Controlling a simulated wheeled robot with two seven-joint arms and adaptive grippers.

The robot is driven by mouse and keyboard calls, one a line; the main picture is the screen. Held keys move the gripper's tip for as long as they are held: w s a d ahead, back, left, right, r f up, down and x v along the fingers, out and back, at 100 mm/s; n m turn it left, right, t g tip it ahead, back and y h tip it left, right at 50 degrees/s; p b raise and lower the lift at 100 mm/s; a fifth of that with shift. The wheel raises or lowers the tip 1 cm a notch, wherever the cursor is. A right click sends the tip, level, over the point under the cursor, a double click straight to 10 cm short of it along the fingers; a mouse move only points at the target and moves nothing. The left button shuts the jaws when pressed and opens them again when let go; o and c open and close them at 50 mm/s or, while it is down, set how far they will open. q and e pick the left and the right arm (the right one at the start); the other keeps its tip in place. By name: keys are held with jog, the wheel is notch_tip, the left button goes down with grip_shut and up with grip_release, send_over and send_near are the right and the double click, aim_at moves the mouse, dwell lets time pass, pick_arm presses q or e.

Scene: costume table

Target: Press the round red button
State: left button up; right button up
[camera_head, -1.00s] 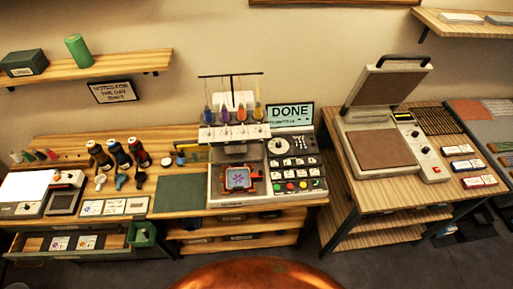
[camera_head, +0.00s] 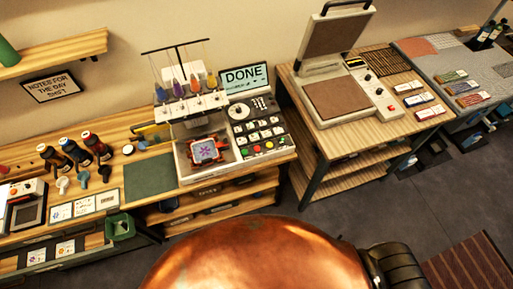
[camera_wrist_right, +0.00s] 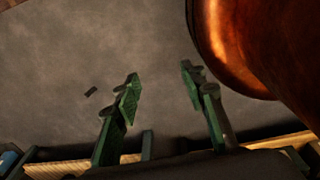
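The embroidery machine (camera_head: 200,120) stands on the wooden table with a hoop (camera_head: 206,151) in it. A button panel (camera_head: 262,128) is at its right, under a screen (camera_head: 244,79) reading DONE. A small round red button (camera_head: 269,145) sits in the panel's front row among other coloured buttons. A small red round control (camera_head: 391,108) also shows on the heat press. My right gripper (camera_wrist_right: 160,79) is open and empty in the right wrist view, its green fingers apart above the grey floor. It is away from the buttons. My left gripper is not in view.
The heat press (camera_head: 335,95) stands open on a separate table to the right. A green bin (camera_head: 120,227) hangs at the table front. Grey floor (camera_head: 400,200) is clear at right.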

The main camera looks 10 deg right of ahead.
jog(key=shift+c, duration=0.7)
jog(key=shift+d, duration=0.2)
grip_shut()
jog(key=shift+a, duration=0.25)
dwell(0.4)
